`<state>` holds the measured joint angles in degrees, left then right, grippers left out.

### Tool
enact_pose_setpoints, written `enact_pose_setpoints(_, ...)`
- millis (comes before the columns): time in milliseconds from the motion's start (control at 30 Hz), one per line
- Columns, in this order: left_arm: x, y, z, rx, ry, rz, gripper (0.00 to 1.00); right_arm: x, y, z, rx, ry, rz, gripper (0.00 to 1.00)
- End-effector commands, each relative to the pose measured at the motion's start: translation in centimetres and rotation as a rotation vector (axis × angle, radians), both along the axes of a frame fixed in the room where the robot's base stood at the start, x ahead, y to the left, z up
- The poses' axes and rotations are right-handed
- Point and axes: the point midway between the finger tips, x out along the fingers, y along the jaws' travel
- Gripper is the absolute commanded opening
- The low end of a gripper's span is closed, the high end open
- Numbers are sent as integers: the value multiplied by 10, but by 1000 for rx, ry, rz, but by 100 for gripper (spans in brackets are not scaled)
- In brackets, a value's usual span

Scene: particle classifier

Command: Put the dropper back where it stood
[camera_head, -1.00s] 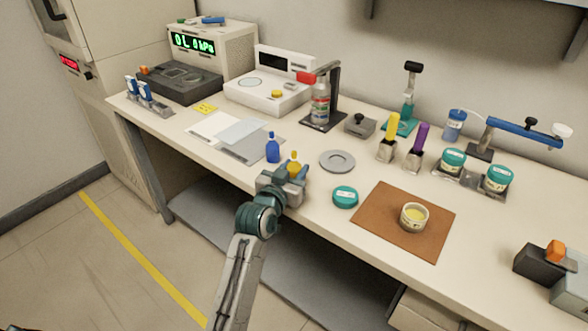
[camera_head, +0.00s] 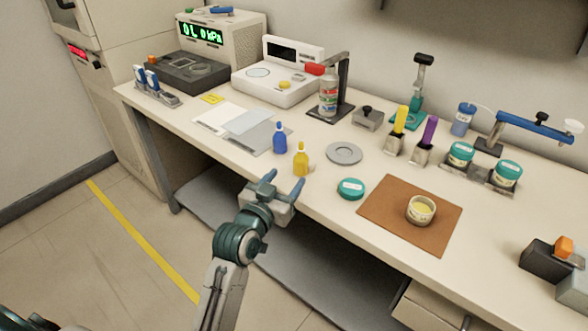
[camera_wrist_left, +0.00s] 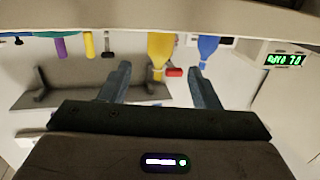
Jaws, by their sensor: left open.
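A yellow dropper bottle (camera_head: 301,161) stands upright near the bench's front edge. A blue dropper bottle (camera_head: 280,139) stands upright just behind and left of it. My left gripper (camera_head: 284,186) is open and empty in front of the yellow bottle, at the bench edge and apart from it. In the left wrist view, which is upside down, the yellow bottle (camera_wrist_left: 160,55) appears ahead between the two spread fingers (camera_wrist_left: 160,82). The blue bottle (camera_wrist_left: 207,47) appears beyond the right-hand finger. My right gripper does not show.
A grey round dish (camera_head: 344,153) and a teal lid (camera_head: 351,189) lie to the right. An open jar (camera_head: 421,209) stands on a brown mat (camera_head: 388,215). Grey and white sheets (camera_head: 262,141) lie left of the bottles. The floor before the bench is clear.

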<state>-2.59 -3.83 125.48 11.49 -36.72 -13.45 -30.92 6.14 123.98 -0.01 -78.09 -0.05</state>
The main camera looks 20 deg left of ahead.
Motion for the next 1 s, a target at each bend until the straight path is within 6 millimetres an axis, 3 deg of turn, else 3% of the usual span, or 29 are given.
enact_pose_setpoints(200,-23,3,1,0,0,0,57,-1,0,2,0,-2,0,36)
enact_pose_setpoints(367,-27,3,1,0,0,0,57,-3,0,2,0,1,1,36)
enact_pose_setpoints(467,-30,4,-11,6,37,-2,57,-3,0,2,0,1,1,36)
enact_pose_setpoints(567,-45,8,-56,28,181,-6,57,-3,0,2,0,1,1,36)
enact_pose_setpoints(633,-69,14,-106,52,346,-5,57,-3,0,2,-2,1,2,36)
enact_pose_setpoints(700,-103,23,-158,80,535,3,57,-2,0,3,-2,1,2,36)
enact_pose_setpoints(800,-161,39,-222,117,796,27,57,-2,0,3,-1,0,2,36)
enact_pose_setpoints(900,-217,55,-265,150,1010,61,57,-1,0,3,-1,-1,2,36)
enact_pose_setpoints(1000,-259,68,-289,175,1157,90,57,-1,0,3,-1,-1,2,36)
